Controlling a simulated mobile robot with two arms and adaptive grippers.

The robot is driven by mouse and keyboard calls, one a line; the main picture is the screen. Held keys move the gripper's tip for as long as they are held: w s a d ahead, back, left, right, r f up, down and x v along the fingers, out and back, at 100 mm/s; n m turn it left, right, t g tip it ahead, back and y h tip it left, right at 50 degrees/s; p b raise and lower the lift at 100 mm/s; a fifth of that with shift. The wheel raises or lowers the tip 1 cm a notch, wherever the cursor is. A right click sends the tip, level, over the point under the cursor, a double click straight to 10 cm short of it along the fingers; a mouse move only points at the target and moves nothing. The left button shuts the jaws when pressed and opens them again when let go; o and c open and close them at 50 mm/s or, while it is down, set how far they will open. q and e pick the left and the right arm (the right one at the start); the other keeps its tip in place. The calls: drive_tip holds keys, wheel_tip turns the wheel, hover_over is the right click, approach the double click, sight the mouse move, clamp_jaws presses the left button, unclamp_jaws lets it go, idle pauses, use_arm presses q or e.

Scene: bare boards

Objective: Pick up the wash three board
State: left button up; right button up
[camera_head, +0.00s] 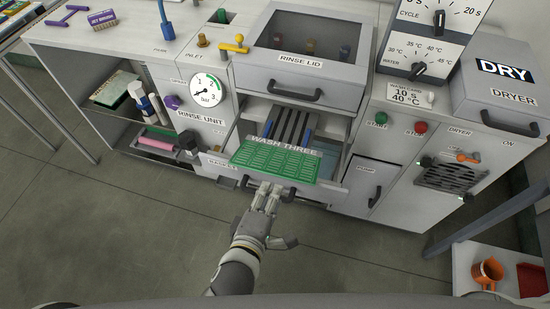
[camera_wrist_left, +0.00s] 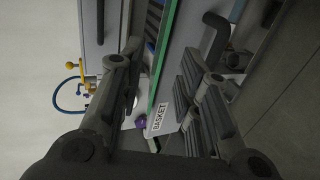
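The wash three board is a green panel (camera_head: 273,160) with a pale grid, lying over the pulled-out basket drawer (camera_head: 325,165) below the rinse lid. A "WASH THREE" label (camera_head: 283,144) stands at its back edge. My left gripper (camera_head: 267,190) is at the drawer's front, close to the board's near edge. In the left wrist view its fingers (camera_wrist_left: 160,72) are apart, with the board's green edge (camera_wrist_left: 160,65) and the "BASKET" front (camera_wrist_left: 160,117) running between them. A gap shows, and I cannot make out finger contact. My right gripper is not in view.
The drawer handle (camera_head: 272,188) is right by my left fingers. The rinse lid (camera_head: 305,62) overhangs behind the board. The pump door (camera_head: 370,190) and dryer vent (camera_head: 450,178) are to the right. An orange mug (camera_head: 487,272) stands at lower right. The floor in front is clear.

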sight(280, 177)
use_arm(q)
drive_tip(key=shift+f+p+x, duration=0.2)
drive_tip(key=shift+p+x, duration=0.2)
drive_tip(key=shift+x, duration=1.75)
drive_tip(key=shift+f+p+x, duration=0.15)
drive_tip(key=shift+p+x, duration=0.25)
drive_tip(key=shift+x, duration=1.75)
drive_tip(key=shift+s, duration=0.15)
clamp_jaws()
